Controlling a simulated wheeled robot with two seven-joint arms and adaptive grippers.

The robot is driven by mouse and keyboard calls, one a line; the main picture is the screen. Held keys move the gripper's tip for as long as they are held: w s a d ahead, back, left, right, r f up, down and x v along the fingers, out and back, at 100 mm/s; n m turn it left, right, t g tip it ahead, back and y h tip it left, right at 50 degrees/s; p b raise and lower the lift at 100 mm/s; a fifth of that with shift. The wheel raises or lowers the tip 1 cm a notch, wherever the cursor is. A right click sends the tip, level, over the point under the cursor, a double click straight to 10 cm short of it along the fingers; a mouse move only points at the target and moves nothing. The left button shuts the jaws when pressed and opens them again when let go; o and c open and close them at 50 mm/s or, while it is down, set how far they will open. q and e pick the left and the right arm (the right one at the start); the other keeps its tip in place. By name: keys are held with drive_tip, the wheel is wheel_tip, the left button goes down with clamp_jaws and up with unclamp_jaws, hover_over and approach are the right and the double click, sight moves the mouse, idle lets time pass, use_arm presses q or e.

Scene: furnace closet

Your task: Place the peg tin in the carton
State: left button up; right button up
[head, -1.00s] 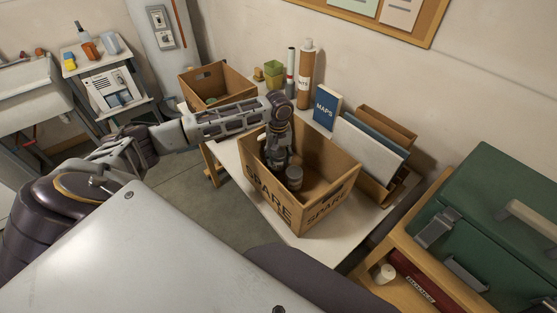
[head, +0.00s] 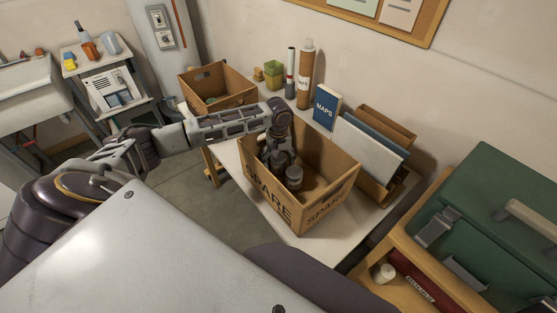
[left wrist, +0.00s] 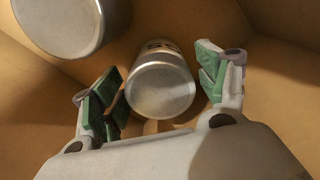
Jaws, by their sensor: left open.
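The carton (head: 328,205), an open brown box marked SPARE, stands on the white table. My left gripper (head: 277,160) points down inside it. In the left wrist view the jaws of my left gripper (left wrist: 160,75) are open. A grey metal tin (left wrist: 161,88) with dark lettering, only partly readable, lies between the fingers, with a gap on each side. A second, larger-looking metal tin (left wrist: 68,22) is at the upper left, outside the jaws. In the head view a small grey tin (head: 294,174) shows beside the gripper within the carton. I cannot tell which tin is the peg tin.
Another open box (head: 215,88) stands at the table's far left. A green pot (head: 273,73), a brown tube (head: 306,75), a blue MAPS book (head: 325,108) and a file holder (head: 375,140) line the back. A green case (head: 495,220) is at the right.

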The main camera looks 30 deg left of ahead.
idle(0.3)
use_arm(q)
wheel_tip(320, 180, up, 12)
idle(0.8)
